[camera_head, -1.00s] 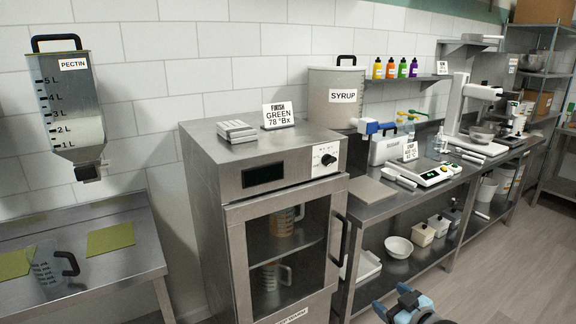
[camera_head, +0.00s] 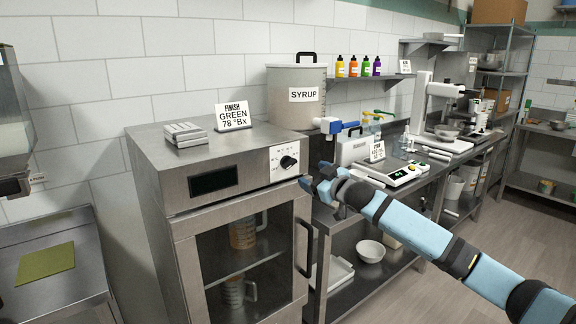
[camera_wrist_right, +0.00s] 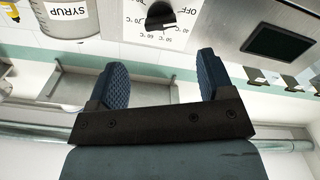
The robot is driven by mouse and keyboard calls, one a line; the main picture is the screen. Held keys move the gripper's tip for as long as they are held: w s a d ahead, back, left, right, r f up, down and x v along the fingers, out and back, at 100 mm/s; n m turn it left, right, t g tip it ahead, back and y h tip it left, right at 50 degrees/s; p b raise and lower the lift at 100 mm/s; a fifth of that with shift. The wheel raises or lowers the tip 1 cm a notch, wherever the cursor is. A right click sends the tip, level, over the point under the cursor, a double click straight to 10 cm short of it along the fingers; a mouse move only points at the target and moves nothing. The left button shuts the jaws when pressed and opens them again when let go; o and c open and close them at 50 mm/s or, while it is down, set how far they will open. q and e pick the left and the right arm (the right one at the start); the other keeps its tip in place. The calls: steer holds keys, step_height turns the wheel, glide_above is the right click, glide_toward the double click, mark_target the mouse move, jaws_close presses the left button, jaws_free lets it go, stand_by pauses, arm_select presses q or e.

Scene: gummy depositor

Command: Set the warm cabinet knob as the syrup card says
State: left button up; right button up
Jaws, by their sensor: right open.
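The warm cabinet (camera_head: 225,155) is a steel box with a glass door. Its black knob (camera_head: 289,162) sits on a white dial plate at the upper right of the front; it also shows in the right wrist view (camera_wrist_right: 158,17), beside "OFF" and °C marks. The pointer setting is unclear. A small card (camera_head: 377,149) stands by the scale, its text too small to read fully. My right gripper (camera_head: 318,184) is just right of and below the knob, apart from it. In the wrist view its open, empty fingers (camera_wrist_right: 162,80) face the dial. My left gripper is out of view.
The cabinet's door handle (camera_head: 306,245) juts out below my right gripper. On the cabinet stand a "FINISH GREEN 78 °Bx" card (camera_head: 233,117) and a stack of trays (camera_head: 184,133). A "SYRUP" pot (camera_head: 290,75) stands behind. The scale (camera_head: 400,174) lies on the right bench.

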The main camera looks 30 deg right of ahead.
mark_target(291, 166)
steer(key=w, duration=0.7)
steer(key=w+p, duration=0.1)
steer(key=w, duration=0.3)
steer(key=shift+a+f, duration=0.1)
steer(key=shift+a, duration=0.3)
steer(key=c, duration=0.9)
